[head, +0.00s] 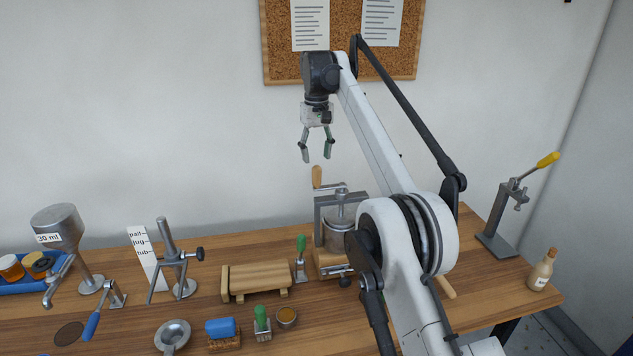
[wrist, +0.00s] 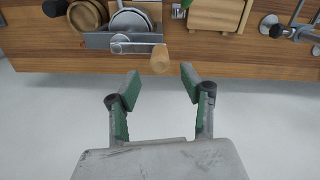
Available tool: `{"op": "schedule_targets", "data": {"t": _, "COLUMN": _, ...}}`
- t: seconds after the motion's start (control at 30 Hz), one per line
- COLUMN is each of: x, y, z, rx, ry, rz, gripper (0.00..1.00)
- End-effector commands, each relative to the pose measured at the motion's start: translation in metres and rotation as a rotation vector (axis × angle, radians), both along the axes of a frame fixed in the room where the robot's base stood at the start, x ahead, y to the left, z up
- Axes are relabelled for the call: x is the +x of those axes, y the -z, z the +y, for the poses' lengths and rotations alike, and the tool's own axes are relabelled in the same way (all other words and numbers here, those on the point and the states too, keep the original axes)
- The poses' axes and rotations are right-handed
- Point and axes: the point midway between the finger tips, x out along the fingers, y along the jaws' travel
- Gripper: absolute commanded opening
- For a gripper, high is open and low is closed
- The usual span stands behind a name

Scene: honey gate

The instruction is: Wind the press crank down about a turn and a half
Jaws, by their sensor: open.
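The press (head: 338,222) stands on the bench behind my arm, with a grey metal frame, a round pot and a wooden base. Its crank is a metal arm on top with an upright wooden handle (head: 317,177) at its left end. My arm hides part of the press's right side. My gripper (head: 316,160) is open and empty, pointing down in the air above the crank handle and not touching it. In the wrist view the press (wrist: 128,22) is at the top, and the wooden handle (wrist: 160,58) shows just beyond the gap between the green-padded fingertips (wrist: 158,80).
A green-handled tool (head: 300,258) and a wooden roller block (head: 258,278) stand left of the press. A yellow-handled lever press (head: 505,210) and a bottle (head: 542,270) are at the right. A cork board (head: 345,62) hangs on the wall behind my gripper.

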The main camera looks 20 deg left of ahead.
Motion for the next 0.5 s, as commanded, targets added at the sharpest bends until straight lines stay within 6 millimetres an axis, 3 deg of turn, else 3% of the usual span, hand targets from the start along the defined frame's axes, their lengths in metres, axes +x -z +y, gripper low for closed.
{"op": "schedule_targets", "data": {"t": 0.03, "x": 0.0, "y": 0.01, "z": 0.0, "rx": 0.0, "ry": 0.0, "rz": 0.0, "gripper": 0.42}}
{"op": "schedule_targets", "data": {"t": 0.5, "x": 0.0, "y": 0.055, "z": 0.0, "rx": 0.0, "ry": 0.0, "rz": 0.0, "gripper": 0.42}}
